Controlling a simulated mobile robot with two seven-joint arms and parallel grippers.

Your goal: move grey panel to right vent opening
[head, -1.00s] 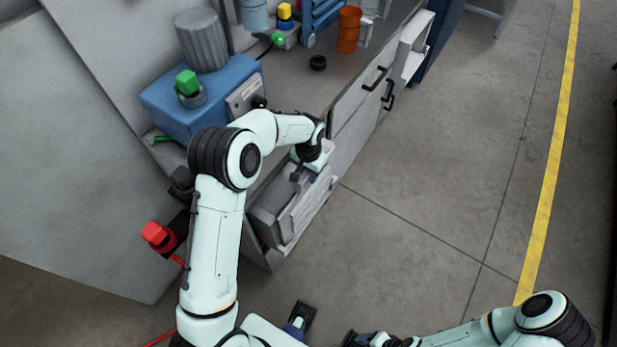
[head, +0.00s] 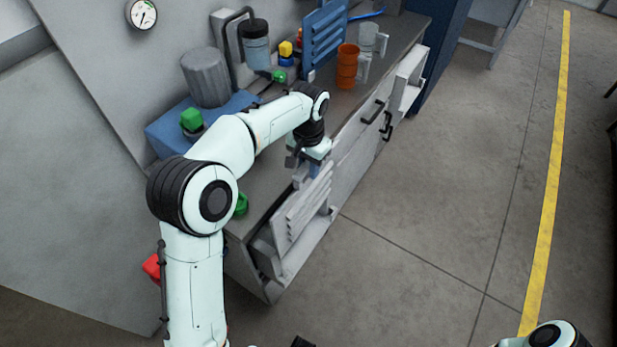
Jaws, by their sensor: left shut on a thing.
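The grey panel (head: 305,212) is a slatted, louvred plate at the near end of the cabinet front. My left gripper (head: 311,168) is shut on its upper edge and holds it tilted, in front of the left vent opening (head: 264,262). The panel's lower part hides much of that opening, and I cannot tell whether it still touches the frame. The right vent opening (head: 407,82) is a pale-framed recess at the far end of the same cabinet front.
Black handles (head: 372,110) stick out from the cabinet between the two openings. On the worktop stand a blue louvred panel (head: 324,38), an orange cup (head: 347,66) and a blue machine (head: 170,130). The floor (head: 430,190) right of the cabinet is clear.

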